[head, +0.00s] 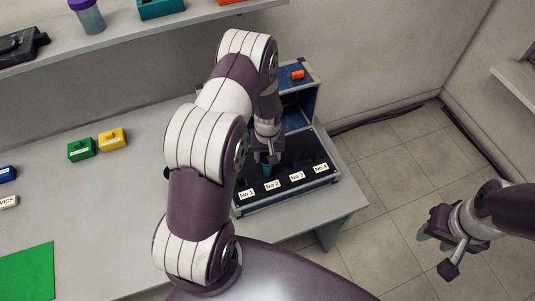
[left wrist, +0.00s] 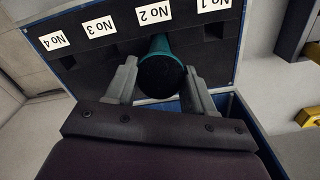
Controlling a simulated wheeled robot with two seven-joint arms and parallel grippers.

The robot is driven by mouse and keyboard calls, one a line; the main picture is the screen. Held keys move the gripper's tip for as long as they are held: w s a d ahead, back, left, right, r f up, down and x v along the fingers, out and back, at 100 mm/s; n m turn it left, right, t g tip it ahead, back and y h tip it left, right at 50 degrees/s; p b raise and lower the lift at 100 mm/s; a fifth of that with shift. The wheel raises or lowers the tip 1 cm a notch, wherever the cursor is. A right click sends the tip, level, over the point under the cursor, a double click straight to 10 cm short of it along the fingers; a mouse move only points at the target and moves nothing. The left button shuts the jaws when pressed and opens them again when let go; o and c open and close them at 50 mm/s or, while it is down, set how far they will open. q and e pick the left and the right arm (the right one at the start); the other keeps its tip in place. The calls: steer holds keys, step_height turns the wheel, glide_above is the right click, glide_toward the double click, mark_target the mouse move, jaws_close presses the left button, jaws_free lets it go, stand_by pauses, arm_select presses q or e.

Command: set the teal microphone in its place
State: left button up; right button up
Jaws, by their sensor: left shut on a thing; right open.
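The teal microphone (left wrist: 159,45) has a dark round head. In the left wrist view it stands between the two fingers of my left gripper (left wrist: 160,88), which is shut on it. Its body points towards the No 2 slot of the case (left wrist: 238,40); whether its end is seated there is hidden. In the head view my left gripper (head: 268,155) is over the black insert of the case (head: 290,205), with a little teal (head: 266,169) showing below it near the No 2 label. My right gripper (head: 450,243) is open and empty, over the floor at the right.
The case stands near the table's right end, its labels No 1 to No 4 along the front. An orange piece (head: 297,74) is at its back. Green (head: 81,149) and yellow (head: 112,139) blocks and a green mat (head: 27,273) lie left. A shelf (head: 130,35) runs above.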

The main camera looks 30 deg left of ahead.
arm_select(q)
steer(key=shift+f+b, duration=0.35)
steer(key=shift+f, duration=0.2)
steer(key=o, duration=1.1)
steer(key=shift+r, duration=0.1)
step_height(320, 180, up, 13)
steer(key=shift+f+b, duration=0.15)
steer(key=shift+b, duration=1.1)
